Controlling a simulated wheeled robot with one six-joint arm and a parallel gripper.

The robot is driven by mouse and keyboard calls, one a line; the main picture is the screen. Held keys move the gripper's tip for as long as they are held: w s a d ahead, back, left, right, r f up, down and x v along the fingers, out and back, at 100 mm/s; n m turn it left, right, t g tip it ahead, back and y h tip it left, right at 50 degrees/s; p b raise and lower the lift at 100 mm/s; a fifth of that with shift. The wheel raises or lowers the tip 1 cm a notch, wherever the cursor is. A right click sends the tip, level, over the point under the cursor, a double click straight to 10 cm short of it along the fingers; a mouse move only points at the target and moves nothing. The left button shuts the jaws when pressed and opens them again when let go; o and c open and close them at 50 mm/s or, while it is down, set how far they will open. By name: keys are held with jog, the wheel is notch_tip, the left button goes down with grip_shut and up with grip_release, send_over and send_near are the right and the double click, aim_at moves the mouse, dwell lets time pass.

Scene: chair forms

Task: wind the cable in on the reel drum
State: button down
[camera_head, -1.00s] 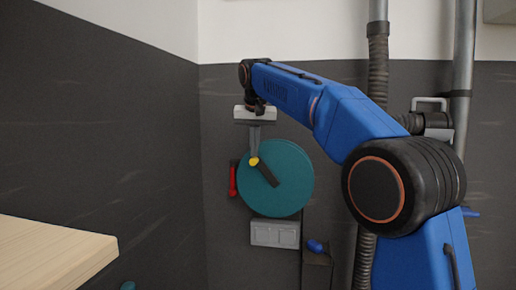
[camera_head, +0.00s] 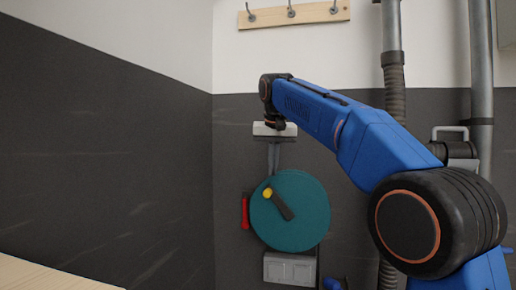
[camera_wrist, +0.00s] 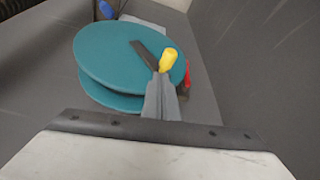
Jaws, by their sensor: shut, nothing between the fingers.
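The reel drum (camera_head: 305,222) is a teal disc on the dark wall. In the wrist view the drum (camera_wrist: 115,55) shows two teal flanges. A dark crank arm (camera_head: 282,207) lies across its face, slanting up and left to a yellow knob (camera_head: 268,193). The knob (camera_wrist: 168,61) also shows just beyond my fingertips in the wrist view. My gripper (camera_head: 273,173) points down, shut and empty, with its tips a little above the knob. I cannot make out the cable clearly in either view.
A red-handled item (camera_head: 245,212) hangs just left of the drum. A grey box (camera_head: 290,269) is below it. A hook rail (camera_head: 295,14) is high on the wall, and grey pipes (camera_head: 392,40) stand to the right. A wooden top (camera_head: 40,277) edges in at lower left.

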jog(key=s+a+r, duration=0.2)
jog(key=a+r, duration=0.2)
jog(key=r, duration=0.3)
jog(key=shift+a+r, duration=0.2)
jog(key=shift+s, duration=0.1)
